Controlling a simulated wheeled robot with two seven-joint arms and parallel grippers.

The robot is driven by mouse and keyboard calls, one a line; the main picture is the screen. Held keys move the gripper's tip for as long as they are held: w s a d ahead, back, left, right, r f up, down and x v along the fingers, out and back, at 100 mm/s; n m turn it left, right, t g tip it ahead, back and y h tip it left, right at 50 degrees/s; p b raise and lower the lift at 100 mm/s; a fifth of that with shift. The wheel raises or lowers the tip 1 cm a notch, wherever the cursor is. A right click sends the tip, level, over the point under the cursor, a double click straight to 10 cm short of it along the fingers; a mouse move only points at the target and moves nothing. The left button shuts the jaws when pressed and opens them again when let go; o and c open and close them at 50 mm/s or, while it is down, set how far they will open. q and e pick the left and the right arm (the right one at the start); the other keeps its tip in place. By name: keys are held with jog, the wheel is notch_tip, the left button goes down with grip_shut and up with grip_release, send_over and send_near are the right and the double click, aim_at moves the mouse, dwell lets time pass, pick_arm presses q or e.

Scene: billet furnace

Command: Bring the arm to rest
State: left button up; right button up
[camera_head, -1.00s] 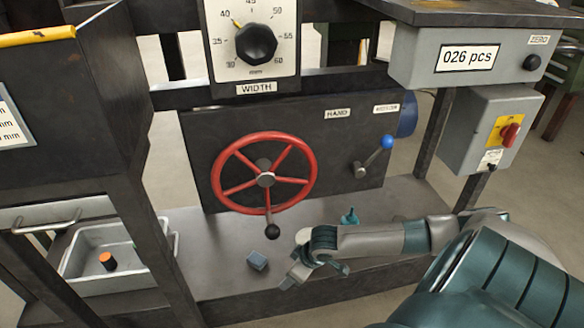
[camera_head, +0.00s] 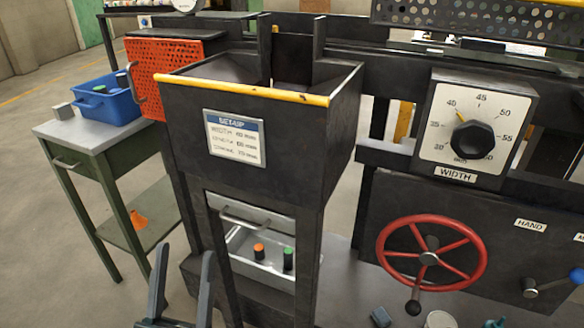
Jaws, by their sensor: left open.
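My left gripper (camera_head: 183,256) shows at the bottom left of the head view. Its two dark fingers point up and stand well apart, with nothing between them. It is in front of the floor, left of the hopper's legs, and appears apart from the furniture. Its arm is below the picture edge.
A black hopper (camera_head: 250,125) with a yellow edge stands centrally, above a pale tray (camera_head: 240,268) holding orange and green pieces. A green bench (camera_head: 85,165) with a blue bin (camera_head: 105,103) is left. A red handwheel (camera_head: 385,250) and width dial (camera_head: 470,135) are right.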

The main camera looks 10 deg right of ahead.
pick_arm(q)
jog(key=w+f+g+y+p, duration=0.2)
jog(key=f+g+p, duration=0.15)
jog(key=f, duration=0.45)
jog(key=w+f+n+g+y+p, duration=0.1)
jog(key=w+f+g+p, duration=0.15)
jog(key=f+p, duration=0.35)
jog(key=w+f+g+y+p, duration=0.2)
jog(key=f+g+p, duration=0.15)
jog(key=f, duration=0.55)
jog(key=s+a+f+g+y+p, duration=0.1)
jog(key=s+a+f+g+p, duration=0.1)
jog(key=s+f, duration=0.5)
jog(key=s+a+f+g+y+p, duration=0.1)
jog(key=s+a+f+g+p, duration=0.2)
jog(key=s+f+g+p, duration=0.2)
jog(key=s+a+f+g+y+p, duration=0.1)
jog(key=s+f+g+p, duration=0.3)
jog(key=s+f, duration=0.6)
jog(key=shift+s+a+n+g, duration=0.45)
jog(key=shift+s+a, duration=0.2)
jog(key=shift+a, duration=0.1)
jog(key=o, duration=0.4)
pick_arm(e)
jog(key=s+a+r, duration=0.3)
jog(key=s+a, duration=1.4)
jog(key=s, duration=0.2)
